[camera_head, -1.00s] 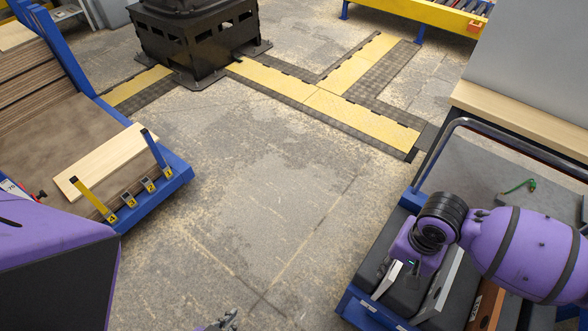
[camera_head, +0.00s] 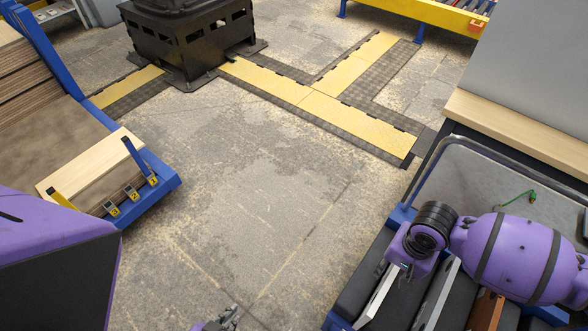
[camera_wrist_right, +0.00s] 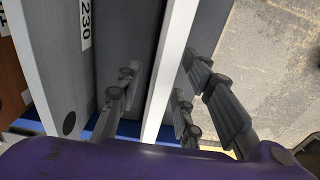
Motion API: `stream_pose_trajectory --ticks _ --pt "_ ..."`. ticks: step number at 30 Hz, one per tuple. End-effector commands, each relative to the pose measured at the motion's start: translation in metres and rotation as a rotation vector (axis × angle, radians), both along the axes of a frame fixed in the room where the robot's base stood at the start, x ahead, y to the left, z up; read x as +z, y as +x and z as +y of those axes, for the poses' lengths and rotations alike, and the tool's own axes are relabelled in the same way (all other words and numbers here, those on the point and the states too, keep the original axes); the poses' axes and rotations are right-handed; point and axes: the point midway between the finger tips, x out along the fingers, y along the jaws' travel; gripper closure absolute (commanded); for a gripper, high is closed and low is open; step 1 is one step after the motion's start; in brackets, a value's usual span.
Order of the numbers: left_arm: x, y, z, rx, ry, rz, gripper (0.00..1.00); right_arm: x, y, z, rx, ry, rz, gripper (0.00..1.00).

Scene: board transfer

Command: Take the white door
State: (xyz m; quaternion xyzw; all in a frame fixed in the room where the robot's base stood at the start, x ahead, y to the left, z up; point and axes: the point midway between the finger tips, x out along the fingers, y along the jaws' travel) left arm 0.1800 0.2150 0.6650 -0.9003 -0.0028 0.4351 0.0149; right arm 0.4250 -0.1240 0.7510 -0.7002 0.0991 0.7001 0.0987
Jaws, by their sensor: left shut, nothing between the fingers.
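A thin white door (camera_head: 378,297) stands on edge in the blue cart (camera_head: 334,322) at the lower right in the head view. In the right wrist view, its pale edge (camera_wrist_right: 166,82) runs between the fingers of my right gripper (camera_wrist_right: 158,98). That gripper is open, with a finger on each side of the door and visible gaps. In the head view its fingers are hidden behind my purple wrist. My left gripper (camera_head: 226,319) is shut and empty at the bottom edge, mostly cut off, over the floor.
Another pale board (camera_head: 436,296) and a brown board (camera_head: 486,311) stand beside the door between dark padded dividers. A blue rack (camera_head: 160,190) with boards is at the left. A black pedestal (camera_head: 190,45) stands at the back. The middle floor is clear.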

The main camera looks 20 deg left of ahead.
Motion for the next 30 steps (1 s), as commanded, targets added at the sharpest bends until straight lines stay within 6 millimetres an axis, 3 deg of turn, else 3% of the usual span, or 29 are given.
stream_pose_trajectory --ticks 6,14,22,30 --pt "-0.002 0.003 0.0 -0.002 0.0 -0.007 1.0 -0.029 0.002 0.0 0.0 -0.001 0.0 0.66" --pt "0.0 0.004 -0.002 0.001 -0.002 -0.011 1.0 -0.031 0.002 0.0 0.0 0.0 -0.002 0.66" --pt "0.0 0.005 -0.003 0.001 -0.004 -0.012 1.0 -0.031 0.002 0.001 0.0 0.001 -0.001 0.98" --pt "0.0 0.005 -0.003 0.0 -0.004 -0.012 1.0 -0.031 0.002 0.001 0.0 0.001 -0.001 1.0"
